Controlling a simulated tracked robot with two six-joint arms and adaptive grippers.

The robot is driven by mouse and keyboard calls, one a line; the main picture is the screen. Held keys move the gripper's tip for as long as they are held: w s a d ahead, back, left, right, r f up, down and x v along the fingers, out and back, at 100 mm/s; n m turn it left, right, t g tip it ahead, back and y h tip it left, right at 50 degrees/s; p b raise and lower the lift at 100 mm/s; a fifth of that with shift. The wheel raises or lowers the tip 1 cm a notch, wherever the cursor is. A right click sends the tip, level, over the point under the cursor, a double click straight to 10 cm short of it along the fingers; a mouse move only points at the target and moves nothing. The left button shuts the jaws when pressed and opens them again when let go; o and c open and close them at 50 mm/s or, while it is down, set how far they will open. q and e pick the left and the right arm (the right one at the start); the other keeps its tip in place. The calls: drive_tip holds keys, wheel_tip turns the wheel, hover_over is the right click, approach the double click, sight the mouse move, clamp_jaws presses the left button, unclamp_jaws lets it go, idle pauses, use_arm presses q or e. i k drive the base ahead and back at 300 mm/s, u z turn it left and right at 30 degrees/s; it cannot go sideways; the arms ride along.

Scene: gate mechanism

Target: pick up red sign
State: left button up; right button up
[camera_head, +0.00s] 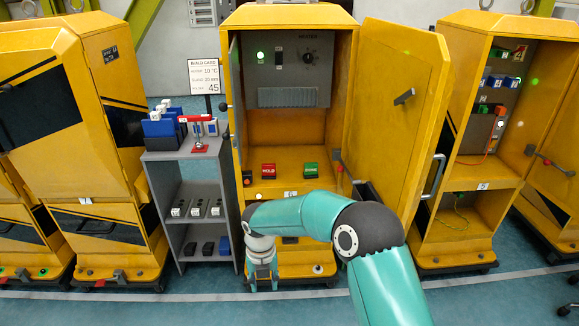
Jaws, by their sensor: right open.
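A small red sign (268,170) with pale lettering sits on the shelf of the open yellow middle cabinet (290,135). A similar green sign (311,170) stands to its right, with a gap between them. My right gripper (263,286) points down in front of the cabinet's lower part, well below the red sign in the picture. It is open, and I see nothing held in it. My right arm crosses the lower front of the cabinet. My left gripper is out of view.
The cabinet's open door (396,100) stands to the right. A grey shelf unit (188,155) on the left holds blue bins, a red clamp-like item (199,133) and small devices. Another open yellow cabinet (470,185) stands at the right.

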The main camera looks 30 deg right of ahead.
sight(269, 169)
drive_tip(key=z, duration=0.7)
drive_tip(key=i, duration=2.35)
drive_tip(key=u, duration=0.4)
